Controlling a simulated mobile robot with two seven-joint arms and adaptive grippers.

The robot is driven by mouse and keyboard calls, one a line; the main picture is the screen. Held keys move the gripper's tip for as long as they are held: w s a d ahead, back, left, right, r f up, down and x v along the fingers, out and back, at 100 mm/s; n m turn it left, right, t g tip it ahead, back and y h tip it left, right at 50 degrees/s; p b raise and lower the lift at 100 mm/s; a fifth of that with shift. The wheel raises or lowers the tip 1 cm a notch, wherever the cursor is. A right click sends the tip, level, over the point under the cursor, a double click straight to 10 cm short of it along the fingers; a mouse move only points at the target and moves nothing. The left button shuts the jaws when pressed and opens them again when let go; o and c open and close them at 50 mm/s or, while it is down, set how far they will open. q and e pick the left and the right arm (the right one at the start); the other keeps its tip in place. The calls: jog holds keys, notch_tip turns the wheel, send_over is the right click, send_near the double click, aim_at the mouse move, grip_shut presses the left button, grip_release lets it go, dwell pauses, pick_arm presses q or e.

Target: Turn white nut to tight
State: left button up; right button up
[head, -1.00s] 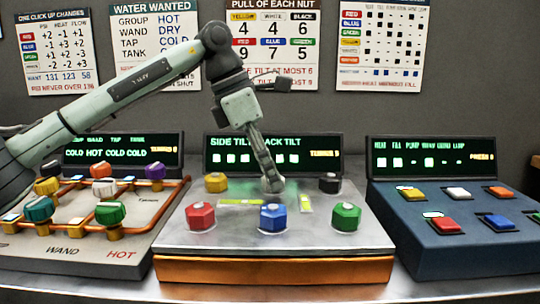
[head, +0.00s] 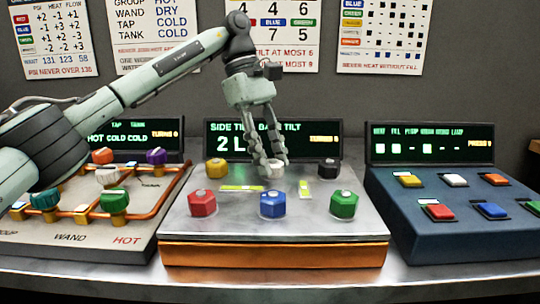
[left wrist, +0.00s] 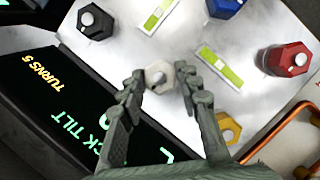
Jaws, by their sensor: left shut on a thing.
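The white nut (head: 276,169) stands in the middle of the back row on the metal plate (head: 240,231) of the centre unit. It also shows in the left wrist view (left wrist: 159,76). My left gripper (head: 276,173) comes down from above with its fingers on both sides of the nut, shut on it. The fingers partly hide the nut in the head view. The display (head: 275,141) behind reads side tilt and back tilt, with "2 L" below; the left wrist view shows "TURNS 5". My right gripper is not in view.
A yellow nut (head: 216,168) and a black nut (head: 328,168) flank the white one. Red (head: 202,203), blue (head: 273,204) and green (head: 343,204) nuts stand in front. Two green levels (head: 243,188) lie between the rows. A valve panel stands left, a blue button box (head: 458,224) right.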

pick_arm(q)
jog(key=shift+d+m, duration=0.1)
jog(key=shift+m, duration=0.4)
jog(key=shift+y, duration=0.3)
jog(key=o, duration=1.2)
jog(key=shift+g, duration=0.3)
jog(key=shift+c, duration=0.2)
jog(key=v, duration=0.7)
jog(key=shift+r, duration=0.3)
